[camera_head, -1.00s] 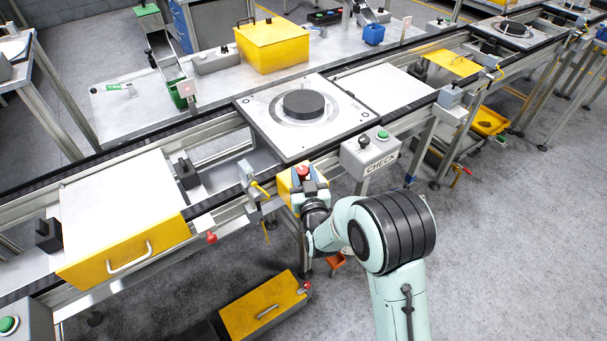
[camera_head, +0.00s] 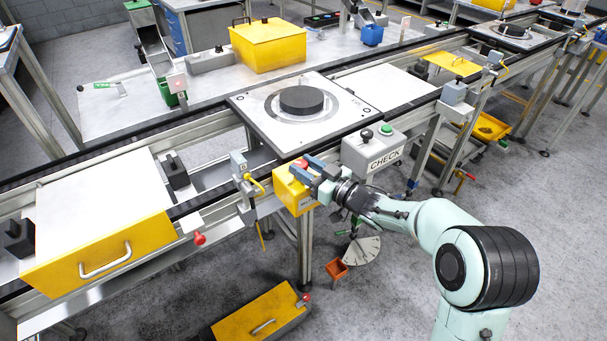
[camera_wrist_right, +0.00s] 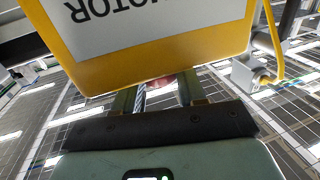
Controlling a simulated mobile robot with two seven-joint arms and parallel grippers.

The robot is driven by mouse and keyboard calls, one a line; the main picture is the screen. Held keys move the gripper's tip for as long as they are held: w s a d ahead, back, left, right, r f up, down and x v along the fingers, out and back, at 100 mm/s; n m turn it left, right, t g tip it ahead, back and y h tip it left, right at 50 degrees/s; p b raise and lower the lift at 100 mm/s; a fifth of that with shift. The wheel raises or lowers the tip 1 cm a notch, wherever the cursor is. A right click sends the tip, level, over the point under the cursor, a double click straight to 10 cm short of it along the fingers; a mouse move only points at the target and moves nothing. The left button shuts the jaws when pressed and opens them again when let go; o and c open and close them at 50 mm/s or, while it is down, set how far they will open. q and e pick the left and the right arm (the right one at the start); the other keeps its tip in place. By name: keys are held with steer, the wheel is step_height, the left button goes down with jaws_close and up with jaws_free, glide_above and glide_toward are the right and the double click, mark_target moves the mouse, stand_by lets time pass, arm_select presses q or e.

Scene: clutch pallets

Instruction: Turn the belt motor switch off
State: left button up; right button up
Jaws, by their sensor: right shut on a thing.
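The belt motor switch is a yellow box (camera_head: 291,196) on the front rail of the conveyor, left of the grey CHECK box, with a red knob on top. Its pale label reads MOTOR upside down in the right wrist view (camera_wrist_right: 150,25). My right gripper (camera_head: 312,168) comes from the right at the top of the box and is shut on the red knob. In the right wrist view a bit of the red knob (camera_wrist_right: 160,83) shows between the two fingers, and the box hides the rest. The knob's exact position cannot be told. My left gripper is not in view.
The grey CHECK box (camera_head: 374,151), with a green button and a black knob, stands close right of the gripper. A sensor with a yellow cable (camera_head: 252,182) is just left of the switch. A yellow-lidded bin (camera_head: 262,325) is on the floor below.

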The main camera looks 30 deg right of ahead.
steer(key=n+g+y+p, duration=0.1)
steer(key=y, duration=0.1)
steer(key=n+g+y, duration=0.1)
steer(key=n+y, duration=0.1)
steer(key=shift+w+d+r+p, duration=0.1)
steer(key=shift+w+d+p, duration=0.05)
steer(key=shift+d+p, duration=0.25)
steer(key=n+g+y+p, duration=0.1)
steer(key=y, duration=0.1)
steer(key=n+g+y+p, duration=0.2)
steer(key=shift+w+d+g, duration=0.1)
steer(key=shift+w+g, duration=0.05)
steer(key=shift+g, duration=0.15)
arm_select(q)
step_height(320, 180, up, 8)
steer(key=p, duration=0.4)
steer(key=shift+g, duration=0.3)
arm_select(e)
steer(key=shift+w+n+g+y, duration=0.15)
steer(key=shift+n+g+y, duration=1.25)
steer(key=shift+n+g, duration=0.45)
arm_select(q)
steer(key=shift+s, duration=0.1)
arm_select(e)
steer(key=o, duration=1)
steer(key=v, duration=1.3)
steer(key=shift+d, duration=0.2)
